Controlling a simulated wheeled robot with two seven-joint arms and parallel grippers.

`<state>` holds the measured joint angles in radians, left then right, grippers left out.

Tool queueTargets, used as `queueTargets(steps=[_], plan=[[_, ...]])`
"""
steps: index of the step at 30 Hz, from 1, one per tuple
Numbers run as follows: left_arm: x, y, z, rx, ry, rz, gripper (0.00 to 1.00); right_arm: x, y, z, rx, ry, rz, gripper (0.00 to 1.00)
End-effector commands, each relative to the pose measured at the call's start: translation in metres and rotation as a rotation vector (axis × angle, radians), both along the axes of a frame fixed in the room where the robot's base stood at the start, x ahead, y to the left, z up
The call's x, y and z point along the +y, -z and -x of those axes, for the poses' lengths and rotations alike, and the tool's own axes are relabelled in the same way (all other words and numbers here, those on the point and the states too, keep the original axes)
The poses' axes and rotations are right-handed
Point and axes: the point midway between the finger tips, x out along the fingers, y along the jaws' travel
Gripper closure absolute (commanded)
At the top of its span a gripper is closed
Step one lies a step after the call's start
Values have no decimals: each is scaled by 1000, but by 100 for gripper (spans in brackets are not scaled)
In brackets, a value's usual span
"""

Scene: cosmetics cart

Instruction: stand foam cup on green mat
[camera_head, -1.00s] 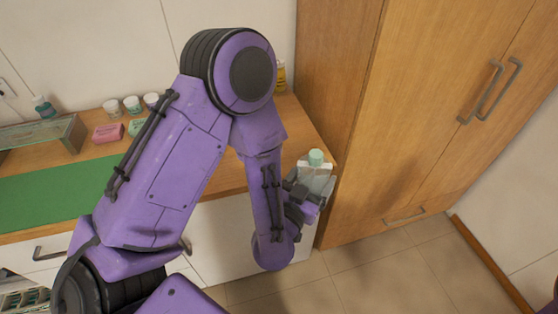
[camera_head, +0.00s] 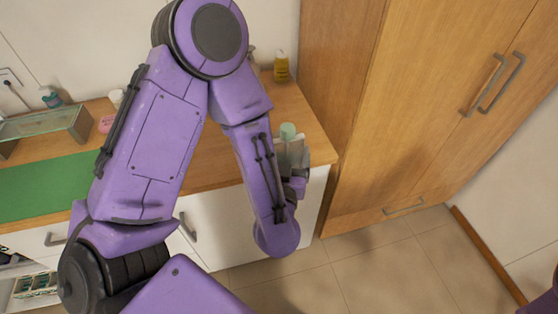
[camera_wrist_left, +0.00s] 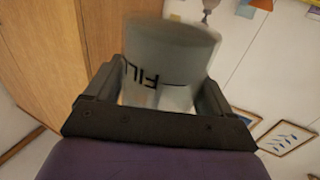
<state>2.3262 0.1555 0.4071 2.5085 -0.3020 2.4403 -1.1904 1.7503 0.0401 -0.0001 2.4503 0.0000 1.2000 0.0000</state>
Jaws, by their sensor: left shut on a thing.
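The green mat (camera_head: 45,186) lies flat on the wooden counter at the left, partly covered by my left arm. My left gripper (camera_head: 293,165) is at the counter's right front corner, shut on a clear container with a mint-green top (camera_head: 288,131), which I take to be the foam cup. It looks roughly upright there. In the left wrist view the container (camera_wrist_left: 170,45) sits between both fingers, with a grey-green end and a printed line with letters like "FILL". The gap between its base and the counter is hidden.
A glass-sided box (camera_head: 45,130), a teal bottle (camera_head: 51,97), a pink block (camera_head: 106,123) and a white jar (camera_head: 117,98) stand behind the mat. A yellow bottle (camera_head: 281,66) stands at the back right. A tall wooden cabinet (camera_head: 410,110) borders the counter's right end.

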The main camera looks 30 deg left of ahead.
Motion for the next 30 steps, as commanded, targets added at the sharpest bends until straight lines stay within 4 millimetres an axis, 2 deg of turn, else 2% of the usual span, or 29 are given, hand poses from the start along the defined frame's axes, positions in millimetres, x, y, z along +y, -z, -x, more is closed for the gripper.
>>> queueTargets(steps=[1, 6, 11, 14, 25, 27, 30], plan=[[7, 15, -7, -5, -7, 6, 100, 0, 23, 0, 0, 0, 0, 57], [25, 27, -26, -6, -6, 6, 100, 0, 59, 0, 0, 0, 0, 57], [44, 37, -46, -5, -5, 6, 100, 0, 83, 0, 0, 0, 0, 57], [53, 45, -57, 3, -1, 0, 100, 0, 71, 0, 1, 0, -1, 57], [79, 90, -84, 1, -2, 0, 100, 0, 63, 0, 0, 0, 0, 57], [77, 104, -84, 2, 2, -2, 100, 0, 65, 0, 0, 0, 0, 57], [77, 112, -84, 0, 4, -3, 100, 0, 59, 0, 0, 0, 0, 57]])
